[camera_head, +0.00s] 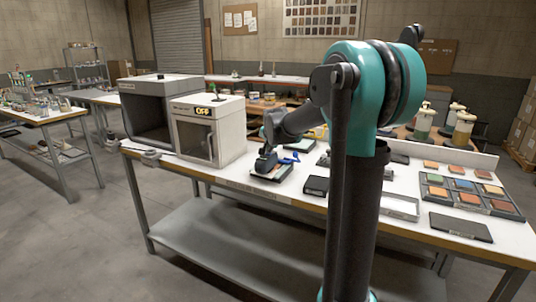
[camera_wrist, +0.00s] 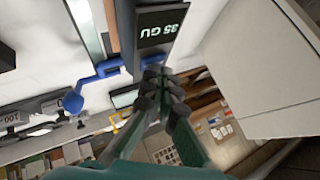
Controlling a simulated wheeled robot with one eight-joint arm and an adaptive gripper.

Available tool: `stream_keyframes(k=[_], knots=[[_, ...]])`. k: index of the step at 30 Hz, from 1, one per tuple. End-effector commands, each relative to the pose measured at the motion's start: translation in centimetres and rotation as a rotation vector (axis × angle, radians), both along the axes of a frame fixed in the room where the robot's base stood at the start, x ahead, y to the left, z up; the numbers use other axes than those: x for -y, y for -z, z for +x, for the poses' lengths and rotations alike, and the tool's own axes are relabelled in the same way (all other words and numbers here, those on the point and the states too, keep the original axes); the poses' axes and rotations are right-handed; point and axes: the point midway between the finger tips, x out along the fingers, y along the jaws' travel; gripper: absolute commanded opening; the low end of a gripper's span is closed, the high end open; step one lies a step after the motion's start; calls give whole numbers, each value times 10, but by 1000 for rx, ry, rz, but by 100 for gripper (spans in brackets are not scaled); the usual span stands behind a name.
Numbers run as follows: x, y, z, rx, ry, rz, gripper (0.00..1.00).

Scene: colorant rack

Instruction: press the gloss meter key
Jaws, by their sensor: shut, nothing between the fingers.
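The gloss meter (camera_wrist: 157,24) is a dark block at the top of the wrist view, with a screen reading "35 GU" upside down. In the head view the gloss meter (camera_head: 265,163) sits low on the workbench, below my wrist. My gripper (camera_wrist: 162,79) is shut and empty, its fingertips together close to the meter's near end in the wrist view. I cannot tell whether the fingertips touch it.
A blue tool (camera_wrist: 84,83) lies beside the meter. The white cabinet with an "OFF" display (camera_head: 208,130) stands just left of my gripper. A tray of colour samples (camera_head: 468,194) and a dark flat panel (camera_head: 461,227) lie farther right on the bench (camera_head: 240,178).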

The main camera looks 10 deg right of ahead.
Motion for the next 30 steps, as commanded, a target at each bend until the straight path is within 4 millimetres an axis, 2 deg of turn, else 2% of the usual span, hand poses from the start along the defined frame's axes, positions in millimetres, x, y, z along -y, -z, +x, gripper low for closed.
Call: stream_keyframes(k=[8, 17, 26, 30], knots=[[0, -2, 0, 0, 0, 0, 0], [0, -15, 0, 0, 0, 0, 0], [0, -16, 0, 0, 0, 0, 0], [0, -23, 0, 0, 0, 0, 0]])
